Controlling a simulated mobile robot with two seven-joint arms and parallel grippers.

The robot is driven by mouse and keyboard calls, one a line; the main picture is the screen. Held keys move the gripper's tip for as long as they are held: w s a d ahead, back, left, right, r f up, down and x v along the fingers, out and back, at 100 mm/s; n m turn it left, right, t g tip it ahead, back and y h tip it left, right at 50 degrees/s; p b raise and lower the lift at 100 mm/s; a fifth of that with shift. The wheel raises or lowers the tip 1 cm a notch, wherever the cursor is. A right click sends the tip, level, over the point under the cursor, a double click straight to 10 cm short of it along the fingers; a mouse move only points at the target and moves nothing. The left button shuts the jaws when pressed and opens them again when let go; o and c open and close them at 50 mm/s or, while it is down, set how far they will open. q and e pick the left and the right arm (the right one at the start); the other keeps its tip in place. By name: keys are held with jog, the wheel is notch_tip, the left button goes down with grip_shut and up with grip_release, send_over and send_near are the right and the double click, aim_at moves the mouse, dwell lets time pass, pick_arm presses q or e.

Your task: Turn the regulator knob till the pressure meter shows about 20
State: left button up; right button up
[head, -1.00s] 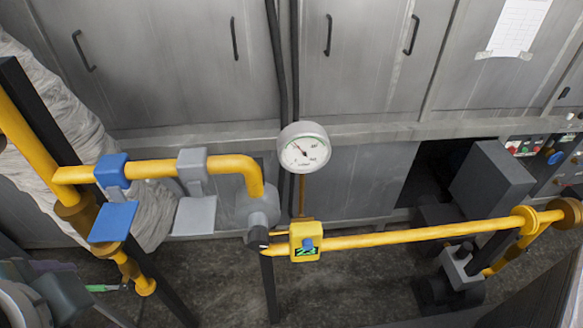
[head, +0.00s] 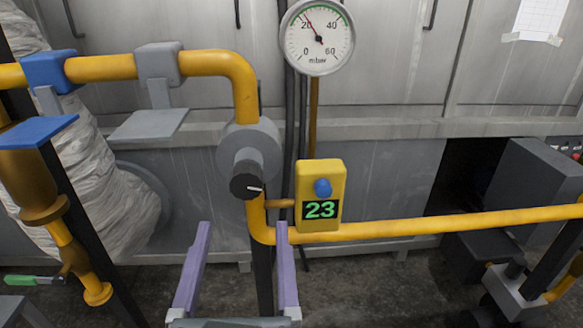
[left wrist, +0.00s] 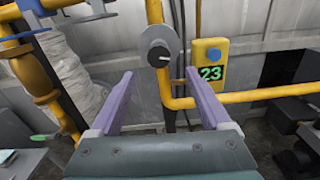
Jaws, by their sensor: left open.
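The black regulator knob (head: 247,181) with a white pointer mark sits on the front of a round grey regulator body (head: 255,143) on the yellow pipe. Its mark points right. The round pressure meter (head: 317,38) stands above right of it, marked in mbar from 0 to 60, its needle a little past 20. A yellow box (head: 320,180) beside the knob shows 23 in green. My left gripper (head: 243,228) is open and empty, below and in front of the knob. In the left wrist view the knob (left wrist: 159,56) is beyond and between the fingertips, apart from them. My right gripper is not in view.
A yellow pipe (head: 430,227) runs right from below the regulator. Blue (head: 48,70) and grey (head: 158,62) clamps hold the upper pipe at left. A dark upright post stands at left. Grey cabinets line the back.

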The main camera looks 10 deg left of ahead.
aim_at(246, 186)
pick_arm(q)
jog(key=x, duration=0.9)
jog(key=shift+w+a, duration=0.1)
